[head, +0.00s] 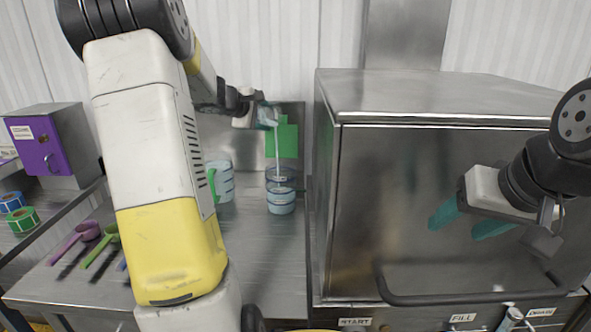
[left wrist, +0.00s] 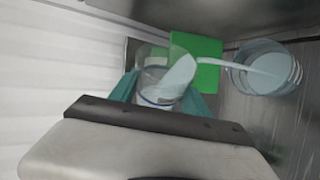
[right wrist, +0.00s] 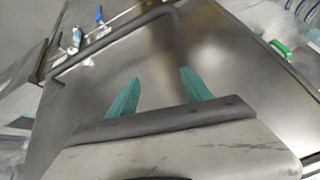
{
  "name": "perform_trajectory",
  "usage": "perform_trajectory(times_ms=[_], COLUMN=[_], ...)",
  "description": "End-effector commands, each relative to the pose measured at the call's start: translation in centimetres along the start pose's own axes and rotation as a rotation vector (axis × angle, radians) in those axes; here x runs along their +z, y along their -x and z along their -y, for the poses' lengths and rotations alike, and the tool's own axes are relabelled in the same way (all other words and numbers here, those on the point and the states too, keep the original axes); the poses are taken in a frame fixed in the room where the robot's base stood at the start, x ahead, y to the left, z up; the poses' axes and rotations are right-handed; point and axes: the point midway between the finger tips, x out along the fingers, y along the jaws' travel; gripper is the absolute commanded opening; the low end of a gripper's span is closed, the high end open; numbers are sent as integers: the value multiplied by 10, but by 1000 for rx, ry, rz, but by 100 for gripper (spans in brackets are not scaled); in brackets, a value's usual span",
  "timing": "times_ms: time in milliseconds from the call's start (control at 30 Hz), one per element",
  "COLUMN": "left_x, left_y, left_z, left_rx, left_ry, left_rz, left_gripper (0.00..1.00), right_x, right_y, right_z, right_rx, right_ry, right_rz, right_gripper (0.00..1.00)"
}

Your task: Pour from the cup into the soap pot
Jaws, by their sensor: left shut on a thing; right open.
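A clear cup (head: 266,118) is held tilted in my left gripper (head: 260,114), above the back of the counter. The cup (left wrist: 158,72) also shows between the teal fingers in the left wrist view. A thin pale stream (head: 277,145) runs from its lip down into a clear round pot, which I take as the soap pot (head: 281,200). The pot stands upright on the counter with pale blue contents; it also shows in the left wrist view (left wrist: 265,70). My right gripper (head: 466,222) is open and empty in front of the steel machine.
A large steel machine (head: 450,100) fills the right side. A measuring jug with a green handle (head: 224,182) stands left of the pot. Purple and green scoops (head: 88,230) lie at the counter's left. A green panel (head: 288,142) is behind the pot. My left arm hides part of the counter.

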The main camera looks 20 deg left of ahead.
Motion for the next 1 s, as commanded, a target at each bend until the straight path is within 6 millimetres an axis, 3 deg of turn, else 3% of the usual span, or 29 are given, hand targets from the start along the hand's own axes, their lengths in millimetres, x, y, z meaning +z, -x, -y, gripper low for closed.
perform_trajectory(times_ms=[1000], left_x=[8], left_y=[-4], left_z=[14], left_rx=[40], left_ry=[-96], left_rz=[-43], left_gripper=[9], right_x=[0], right_y=[0], right_z=[0], right_rx=[0], right_ry=[0], right_rz=[0], right_gripper=[58])
